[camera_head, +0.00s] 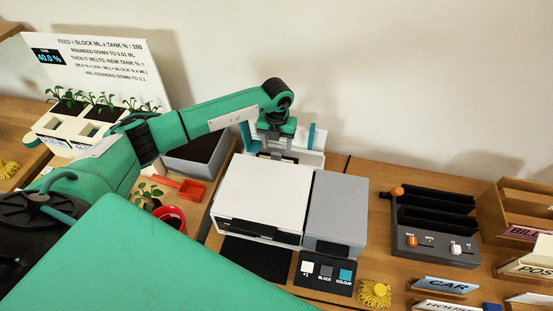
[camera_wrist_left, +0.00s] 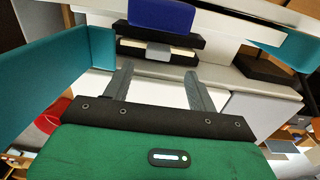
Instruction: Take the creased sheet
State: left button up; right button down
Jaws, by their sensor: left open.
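A white printer (camera_head: 262,192) with a grey side unit (camera_head: 336,207) stands on the wooden counter. My left gripper (camera_head: 276,151) points down at the printer's back, between teal guides (camera_head: 312,135). In the left wrist view its two grey fingers (camera_wrist_left: 158,70) are apart with nothing between them. Beyond the fingertips is a dark block with a blue top (camera_wrist_left: 160,15) and a grey tab (camera_wrist_left: 158,54). A pale strip (camera_wrist_left: 132,45) shows between its dark layers; I cannot tell whether it is the creased sheet. No crease is visible. My right gripper is not in view.
A panel with white, black and teal buttons (camera_head: 325,271) stands before the printer. A dark slotted rack (camera_head: 437,219) and wooden sorting trays (camera_head: 520,212) are at right. Seedling pots (camera_head: 92,118), a red pot (camera_head: 172,216) and a grey bin (camera_head: 196,160) are at left.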

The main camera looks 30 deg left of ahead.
aim_at(276, 155)
pick_arm(q)
jog(key=shift+s+a+f+p, duration=0.1)
jog(key=shift+s+f+p, duration=0.05)
jog(key=shift+f+p, duration=0.45)
notch_tip(276, 155, down, 3)
jog(key=shift+f+p, duration=0.2)
jog(key=shift+p, duration=0.45)
jog(key=shift+a+f, duration=0.1)
jog(key=shift+f, duration=0.2)
jog(key=c, duration=1.1)
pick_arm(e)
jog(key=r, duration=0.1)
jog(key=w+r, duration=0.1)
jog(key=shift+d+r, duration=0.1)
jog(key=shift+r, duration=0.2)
